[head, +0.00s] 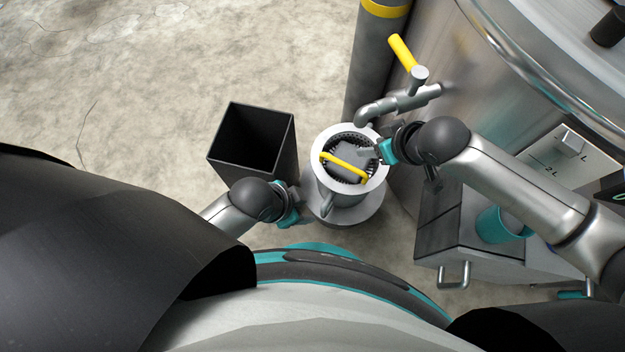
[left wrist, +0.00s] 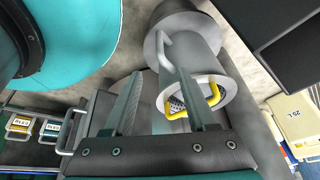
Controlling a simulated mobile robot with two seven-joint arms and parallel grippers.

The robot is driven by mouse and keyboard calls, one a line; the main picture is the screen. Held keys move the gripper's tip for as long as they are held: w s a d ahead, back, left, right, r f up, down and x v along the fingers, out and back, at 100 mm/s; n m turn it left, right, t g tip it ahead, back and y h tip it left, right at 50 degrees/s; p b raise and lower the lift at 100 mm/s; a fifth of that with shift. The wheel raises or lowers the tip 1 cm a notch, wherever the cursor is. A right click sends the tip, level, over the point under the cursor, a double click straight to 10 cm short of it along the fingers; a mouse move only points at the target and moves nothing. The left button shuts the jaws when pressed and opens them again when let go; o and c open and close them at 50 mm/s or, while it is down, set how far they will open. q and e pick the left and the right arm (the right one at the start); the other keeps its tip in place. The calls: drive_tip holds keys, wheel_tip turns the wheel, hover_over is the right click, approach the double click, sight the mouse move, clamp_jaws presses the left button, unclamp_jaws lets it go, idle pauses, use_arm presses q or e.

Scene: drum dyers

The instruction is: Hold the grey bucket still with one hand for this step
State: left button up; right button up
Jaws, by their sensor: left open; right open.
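The grey bucket (head: 322,180) stands upright on a round grey base (head: 362,215) under the tap. It has a pale rim and a side handle (head: 327,205). A dark strainer-like insert with a yellow handle (head: 343,167) sits in its mouth. My left gripper (head: 300,204) is open at the bucket's lower left. In the left wrist view, the open fingers (left wrist: 150,75) point toward the bucket (left wrist: 198,48) and its side handle (left wrist: 164,52); I cannot tell whether they touch. My right gripper (head: 374,152) is open at the rim's right side, partly hiding it.
A black square bin (head: 278,138) stands left of the bucket. A tap (head: 385,105) with a yellow lever is above it, beside a large steel drum (head: 475,85). A grey cart (head: 450,240) with a teal cup (head: 497,225) is at the right. Floor beyond the bin is clear.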

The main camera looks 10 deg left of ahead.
sight(322, 210)
use_arm(q)
drive_tip(key=shift+x, duration=7.25)
drive_tip(key=shift+d, duration=0.15)
clamp_jaws()
